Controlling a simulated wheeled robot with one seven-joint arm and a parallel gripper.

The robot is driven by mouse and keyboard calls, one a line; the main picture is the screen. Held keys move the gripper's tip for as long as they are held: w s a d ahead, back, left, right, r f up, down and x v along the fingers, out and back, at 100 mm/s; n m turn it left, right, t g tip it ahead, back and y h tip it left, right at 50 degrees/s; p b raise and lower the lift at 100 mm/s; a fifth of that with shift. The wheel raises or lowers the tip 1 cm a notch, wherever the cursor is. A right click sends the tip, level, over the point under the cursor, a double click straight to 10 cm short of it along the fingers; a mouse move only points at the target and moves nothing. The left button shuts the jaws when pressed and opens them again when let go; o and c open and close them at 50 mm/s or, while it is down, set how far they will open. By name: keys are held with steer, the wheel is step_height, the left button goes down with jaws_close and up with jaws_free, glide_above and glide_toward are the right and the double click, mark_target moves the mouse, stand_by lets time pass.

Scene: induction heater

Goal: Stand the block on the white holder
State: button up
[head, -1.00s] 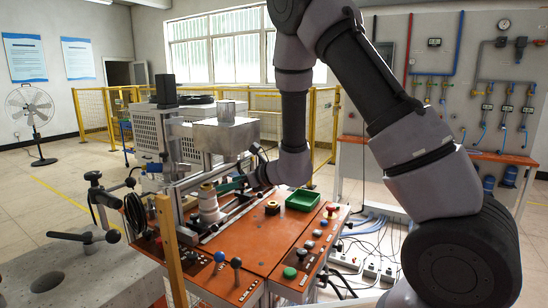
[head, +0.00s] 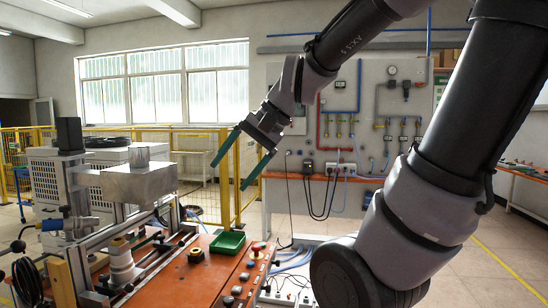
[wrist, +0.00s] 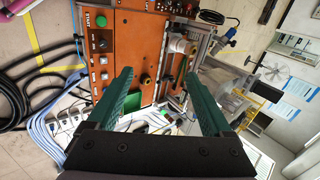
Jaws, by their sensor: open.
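The white holder (head: 121,264) is a stepped white column standing upright on the orange bench, below the metal box of the heater. A small tan, brass-like piece (head: 118,242) sits on its top and looks upright; I take it for the block but cannot be sure. In the wrist view, the white holder (wrist: 176,43) and the tan piece (wrist: 191,48) show beyond the fingers. My gripper (head: 228,177) is open, with two long green fingers and nothing between them. It is raised above the bench, to the right of the holder and apart from it.
The metal heater box (head: 140,183) overhangs near the holder, with rails beside it. A green tray (head: 228,245), a dark-topped brass knob (head: 195,256) and a red button (head: 256,250) are on the bench. Cables hang at the back wall panel. The air around my gripper is clear.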

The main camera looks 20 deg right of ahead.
steer(key=s+d+r+n+t+h, duration=0.2)
steer(key=d+h, duration=0.2)
steer(key=d, duration=0.4)
steer(key=shift+s+r+t, duration=0.2)
steer(key=shift+s+t, duration=0.2)
stand_by(0.6)
